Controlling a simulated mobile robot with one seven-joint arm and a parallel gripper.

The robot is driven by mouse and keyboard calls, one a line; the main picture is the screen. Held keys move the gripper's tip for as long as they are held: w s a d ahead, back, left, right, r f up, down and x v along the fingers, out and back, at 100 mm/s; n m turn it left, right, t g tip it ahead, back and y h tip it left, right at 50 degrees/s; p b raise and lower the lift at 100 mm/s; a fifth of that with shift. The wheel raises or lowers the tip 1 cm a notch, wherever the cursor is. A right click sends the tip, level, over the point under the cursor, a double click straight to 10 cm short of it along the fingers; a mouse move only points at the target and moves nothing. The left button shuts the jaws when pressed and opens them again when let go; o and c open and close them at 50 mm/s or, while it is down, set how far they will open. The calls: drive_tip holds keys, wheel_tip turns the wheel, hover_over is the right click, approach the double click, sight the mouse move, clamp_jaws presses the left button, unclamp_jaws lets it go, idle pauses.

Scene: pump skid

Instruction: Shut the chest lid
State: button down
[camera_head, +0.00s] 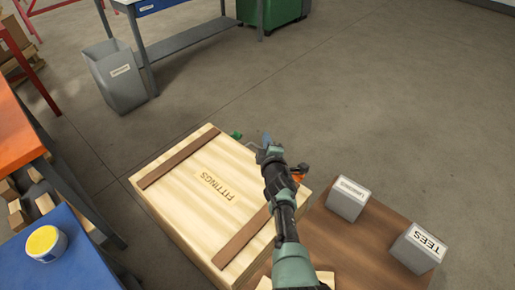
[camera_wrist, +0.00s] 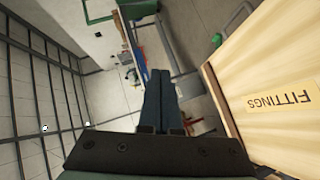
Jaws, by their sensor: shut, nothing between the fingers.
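The chest is a pale wooden box with a lid (camera_head: 190,205) marked FITTINGS and crossed by two brown battens. In the head view the lid lies over the box and looks about flat; I cannot tell whether a small gap is left under it. My gripper (camera_head: 266,141) is at the lid's far right corner, and my arm hides part of that side. In the wrist view the gripper's dark fingers (camera_wrist: 158,76) are together and empty. The lid (camera_wrist: 265,75) shows there to their right, apart from them.
A blue surface with a yellow-topped tub (camera_head: 46,244) is at left. A grey bin (camera_head: 118,78) stands behind.

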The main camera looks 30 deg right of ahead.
drive_tip(key=w+d+f+b, duration=0.1)
drive_tip(key=d+f+b, duration=0.4)
drive_tip(key=b, duration=0.8)
drive_tip(key=w+d+f+b, duration=0.2)
drive_tip(key=d+f+b, duration=0.2)
drive_tip(key=f+b, duration=0.7)
drive_tip(key=b, duration=0.3)
drive_tip(key=shift+d, duration=0.35)
drive_tip(key=shift+f+b, duration=0.1)
drive_tip(key=shift+b, duration=0.25)
drive_tip(key=shift+s, duration=0.1)
drive_tip(key=p+v, duration=1.2)
drive_tip(key=p, duration=1)
drive_tip(key=shift+s+a, duration=0.2)
drive_tip(key=shift+s, duration=0.1)
